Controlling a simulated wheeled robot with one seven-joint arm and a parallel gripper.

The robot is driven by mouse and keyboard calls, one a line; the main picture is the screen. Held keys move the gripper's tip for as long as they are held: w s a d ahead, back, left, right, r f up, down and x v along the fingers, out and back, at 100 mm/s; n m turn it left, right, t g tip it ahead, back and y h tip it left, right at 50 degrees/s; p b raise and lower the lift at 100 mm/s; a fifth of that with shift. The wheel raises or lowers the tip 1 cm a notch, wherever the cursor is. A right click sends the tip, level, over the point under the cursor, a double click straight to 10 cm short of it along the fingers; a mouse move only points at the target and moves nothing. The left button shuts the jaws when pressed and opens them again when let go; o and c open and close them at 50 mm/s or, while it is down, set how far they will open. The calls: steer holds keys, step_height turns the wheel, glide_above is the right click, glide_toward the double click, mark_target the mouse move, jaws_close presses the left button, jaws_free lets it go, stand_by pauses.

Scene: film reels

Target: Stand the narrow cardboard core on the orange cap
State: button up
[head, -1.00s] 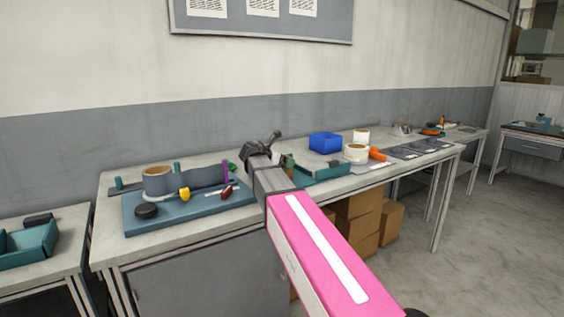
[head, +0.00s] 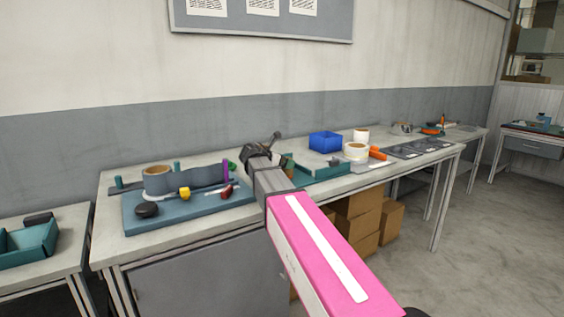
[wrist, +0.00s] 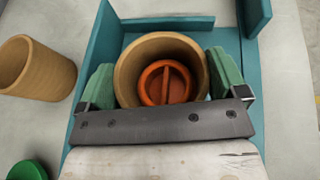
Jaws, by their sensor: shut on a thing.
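The narrow cardboard core (wrist: 127,92) is a tan open tube, seen from above in the wrist view. My gripper (wrist: 157,82) is shut on it, with a green finger pad on either side. The orange cap (wrist: 165,84), round with a raised bar across its face, shows down through the core's opening, a little right of its centre. I cannot tell whether the core's lower rim touches the cap or is above it.
A teal tray (wrist: 84,90) with raised walls surrounds the cap. Another cardboard core (wrist: 38,70) stands left of the tray, near a green round thing (wrist: 27,171).

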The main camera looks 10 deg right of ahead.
steer(key=shift+f, duration=0.15)
steer(key=o, duration=0.6)
steer(key=shift+v, duration=5.5)
